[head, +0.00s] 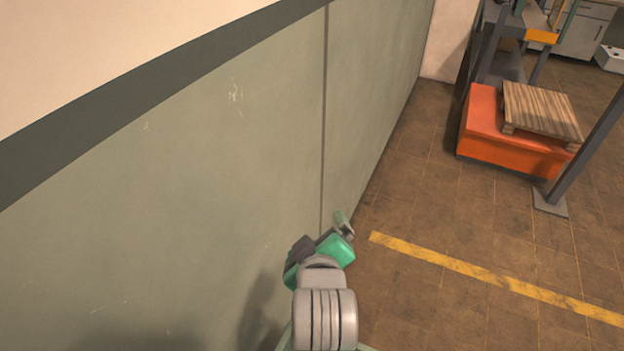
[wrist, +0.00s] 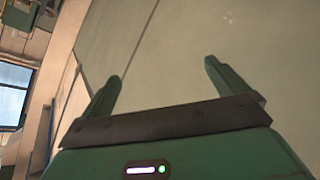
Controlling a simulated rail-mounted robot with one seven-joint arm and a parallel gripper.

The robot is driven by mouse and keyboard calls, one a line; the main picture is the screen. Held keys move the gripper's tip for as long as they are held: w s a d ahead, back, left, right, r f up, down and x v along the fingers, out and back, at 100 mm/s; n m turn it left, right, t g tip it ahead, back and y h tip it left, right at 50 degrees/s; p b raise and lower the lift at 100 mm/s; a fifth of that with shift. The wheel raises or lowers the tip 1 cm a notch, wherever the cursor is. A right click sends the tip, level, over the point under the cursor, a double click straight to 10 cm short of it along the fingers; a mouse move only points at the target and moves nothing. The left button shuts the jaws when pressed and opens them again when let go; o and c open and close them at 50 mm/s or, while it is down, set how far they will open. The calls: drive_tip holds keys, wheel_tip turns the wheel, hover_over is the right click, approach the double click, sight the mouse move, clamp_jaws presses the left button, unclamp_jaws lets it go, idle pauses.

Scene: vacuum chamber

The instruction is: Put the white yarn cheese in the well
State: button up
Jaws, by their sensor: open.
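My gripper (wrist: 160,72) is green with a dark bar. In the wrist view its two fingers stand wide apart with nothing between them, in front of a pale grey-green wall. In the head view my gripper (head: 344,224) is small and close to the wall, low in the middle of the picture. No white yarn cheese and no well can be seen in either view.
The grey-green wall (head: 200,180) fills the left of the head view, close beside my arm. Brown tiled floor with a yellow line (head: 490,276) lies to the right. An orange machine (head: 505,140) carrying a wooden pallet (head: 540,110) stands at the upper right, near a dark post (head: 590,145).

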drive_tip(key=s+r+m+t, duration=0.2)
drive_tip(key=r+t, duration=0.1)
drive_tip(key=r, duration=0.7)
drive_tip(key=s+r+m+t, duration=0.2)
drive_tip(key=s+r+t, duration=0.1)
drive_tip(key=r, duration=0.8)
drive_tip(key=s+a+r+m+t, duration=0.1)
drive_tip(key=s+r+m+t, duration=0.4)
drive_tip(key=s+r, duration=0.7)
wheel_tip(320, 180, up, 3)
drive_tip(key=shift+r+t+h, duration=0.1)
drive_tip(key=shift+t+h, duration=0.2)
drive_tip(key=shift+t, duration=0.4)
